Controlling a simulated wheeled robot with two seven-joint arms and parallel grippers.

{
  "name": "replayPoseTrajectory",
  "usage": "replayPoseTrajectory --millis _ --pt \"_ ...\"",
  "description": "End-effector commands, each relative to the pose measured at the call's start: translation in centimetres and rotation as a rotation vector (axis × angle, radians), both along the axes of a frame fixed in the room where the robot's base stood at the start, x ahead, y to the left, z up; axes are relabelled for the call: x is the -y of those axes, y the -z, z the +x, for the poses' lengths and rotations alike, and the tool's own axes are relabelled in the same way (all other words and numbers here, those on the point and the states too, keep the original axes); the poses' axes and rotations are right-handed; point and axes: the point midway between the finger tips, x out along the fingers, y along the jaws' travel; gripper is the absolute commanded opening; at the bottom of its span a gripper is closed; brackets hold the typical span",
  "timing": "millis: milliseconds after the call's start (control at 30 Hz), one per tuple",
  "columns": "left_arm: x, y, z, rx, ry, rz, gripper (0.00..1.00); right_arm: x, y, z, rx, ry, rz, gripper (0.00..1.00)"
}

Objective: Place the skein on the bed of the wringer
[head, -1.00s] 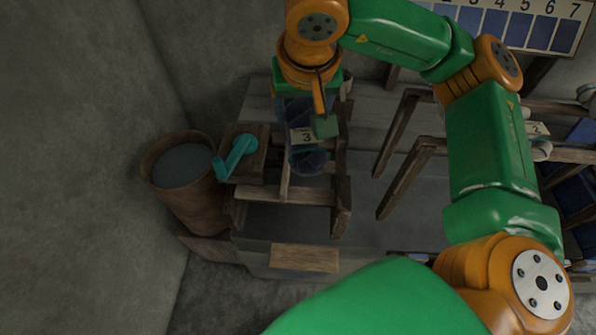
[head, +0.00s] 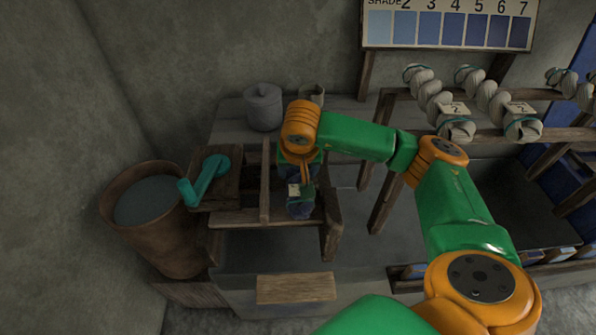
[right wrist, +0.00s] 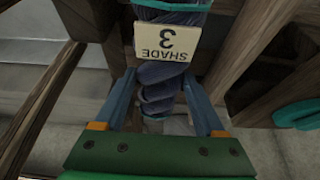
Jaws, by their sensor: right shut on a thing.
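The skein (head: 301,208) is dark blue and twisted, with a pale tag; it also shows in the right wrist view (right wrist: 165,78), where the tag reads SHADE 3. My right gripper (head: 299,188) is shut on the skein, with one finger on each side of it. It holds the skein at the right part of the wringer, a wooden frame (head: 265,213) with a teal crank (head: 207,181) at its left. The skein overlaps the front rail in the head view. I cannot tell whether it touches the bed. My left gripper is not in view.
A brown bucket of liquid (head: 146,203) stands left of the wringer. To the right, a wooden rack (head: 405,95) carries several pale skeins (head: 436,104). A shade chart (head: 448,24) hangs on the wall.

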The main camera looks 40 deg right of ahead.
Motion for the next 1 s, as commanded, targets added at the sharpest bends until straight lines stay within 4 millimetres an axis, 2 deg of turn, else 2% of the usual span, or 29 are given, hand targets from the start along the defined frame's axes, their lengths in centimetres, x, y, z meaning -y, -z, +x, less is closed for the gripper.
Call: replayPoseTrajectory --millis 333,367,400,467,667,733,1000 --pt "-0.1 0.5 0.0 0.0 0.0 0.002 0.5 0.0 0.6 0.0 0.001 0.001 0.0 0.07" --pt "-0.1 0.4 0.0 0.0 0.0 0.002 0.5 0.0 0.6 0.0 0.001 0.0 -0.001 0.74" --pt "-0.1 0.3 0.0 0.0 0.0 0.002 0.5 0.0 0.5 0.0 0.001 0.0 -0.001 0.85" --pt "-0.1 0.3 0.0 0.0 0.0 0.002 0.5 0.0 0.5 0.0 0.0 0.0 0.0 1.0" --pt "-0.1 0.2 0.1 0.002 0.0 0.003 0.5 0.0 0.4 0.0 0.0 0.0 0.0 1.0" --pt "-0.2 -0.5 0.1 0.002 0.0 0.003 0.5 0.0 -0.4 0.0 0.001 0.0 -0.001 1.0" --pt "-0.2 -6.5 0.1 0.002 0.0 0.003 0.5 -1.5 -7.7 -2.3 0.002 -0.003 0.0 1.0"
